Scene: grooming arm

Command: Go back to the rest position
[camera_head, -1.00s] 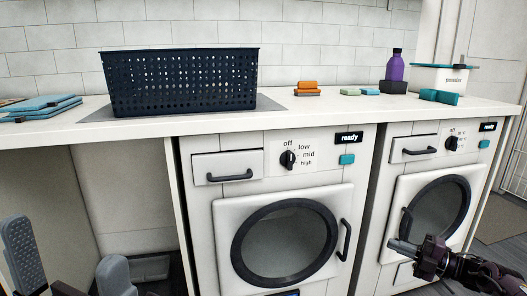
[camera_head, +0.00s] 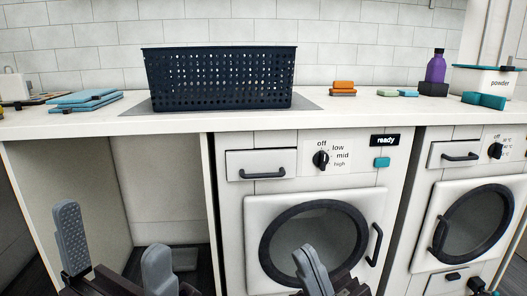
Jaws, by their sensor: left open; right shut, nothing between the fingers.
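My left gripper (camera_head: 116,246) is at the lower left, in front of the open space under the counter. Its two grey fingers are wide apart with nothing between them. My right gripper (camera_head: 309,258) is at the bottom middle, in front of the round door of the nearer washing machine (camera_head: 262,230). Its grey fingers are together and hold nothing. Both grippers are below the countertop and apart from its objects. The wrists are cut off by the bottom edge.
A dark blue basket (camera_head: 220,82) stands on a grey mat on the counter (camera_head: 375,110). Folded blue cloths (camera_head: 85,100) lie left of it. Orange blocks (camera_head: 343,88), a purple bottle (camera_head: 436,66) and a powder box (camera_head: 484,82) stand to the right. A second machine (camera_head: 475,222) is at right.

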